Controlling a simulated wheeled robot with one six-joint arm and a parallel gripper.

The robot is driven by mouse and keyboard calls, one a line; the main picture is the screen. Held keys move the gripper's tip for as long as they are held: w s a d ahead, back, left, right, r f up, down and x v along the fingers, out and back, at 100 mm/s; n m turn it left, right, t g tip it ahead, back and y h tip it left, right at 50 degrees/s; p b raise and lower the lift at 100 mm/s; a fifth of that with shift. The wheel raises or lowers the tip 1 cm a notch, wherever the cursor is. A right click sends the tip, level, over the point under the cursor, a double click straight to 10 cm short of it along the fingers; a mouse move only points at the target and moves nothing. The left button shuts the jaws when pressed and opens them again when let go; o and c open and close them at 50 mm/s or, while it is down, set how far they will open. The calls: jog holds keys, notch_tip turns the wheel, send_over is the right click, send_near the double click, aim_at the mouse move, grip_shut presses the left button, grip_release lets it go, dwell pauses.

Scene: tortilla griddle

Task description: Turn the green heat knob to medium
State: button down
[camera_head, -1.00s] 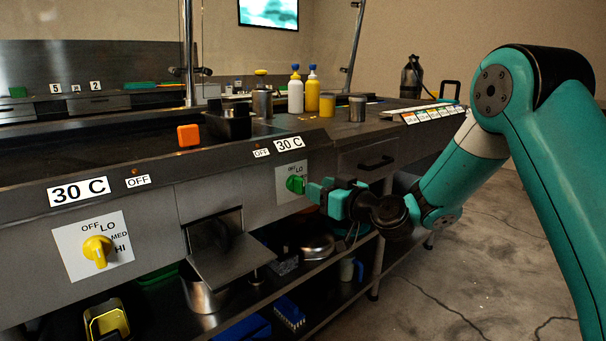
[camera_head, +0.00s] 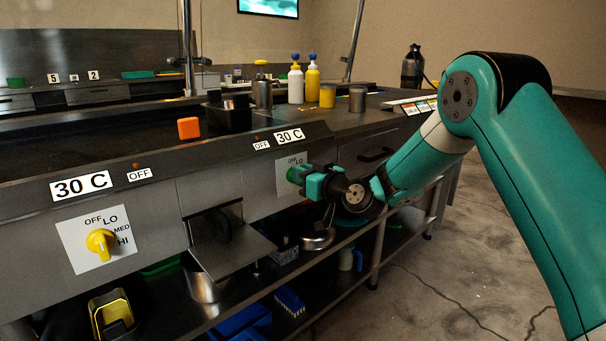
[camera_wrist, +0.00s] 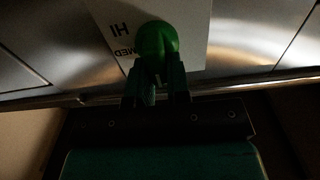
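The green heat knob (camera_head: 294,174) sits on a white dial plate (camera_head: 289,161) on the counter front, in the middle of the head view. In the wrist view the knob (camera_wrist: 156,38) is round and green, with HI and MED upside down on the plate at its left. My gripper (camera_head: 308,181) is right at the knob in the head view and hides part of it. In the wrist view its two fingers (camera_wrist: 160,83) stand a little apart at the knob's lower edge. I cannot tell whether they press on it. The knob's pointer setting is not clear.
A yellow knob (camera_head: 101,243) is on the nearer dial at left. A metal flap (camera_head: 232,254) juts out between the dials. Below is a shelf with pans and blue containers. An orange block (camera_head: 189,128) and bottles (camera_head: 312,80) stand on the counter. The floor at right is open.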

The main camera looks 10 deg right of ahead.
jog(key=shift+m, duration=0.3)
jog(key=m, duration=0.2)
jog(key=m+p, duration=0.1)
jog(key=shift+w+d+m, duration=0.1)
jog(key=shift+d+m, duration=0.15)
jog(key=shift+m, duration=0.15)
jog(key=shift+w+d+f+m+p, duration=0.15)
jog(key=shift+m+p, duration=0.65)
jog(key=shift+m, duration=1.05)
jog(key=shift+d+f+m+p, duration=0.1)
jog(key=shift+f+m+p, duration=0.15)
jog(key=shift+m+p, duration=1.1)
jog(key=shift+w+d+f+m+p, duration=0.15)
jog(key=shift+f+m+p, duration=0.1)
jog(key=shift+m, duration=2.15)
jog(key=c, duration=1.1)
grip_release()
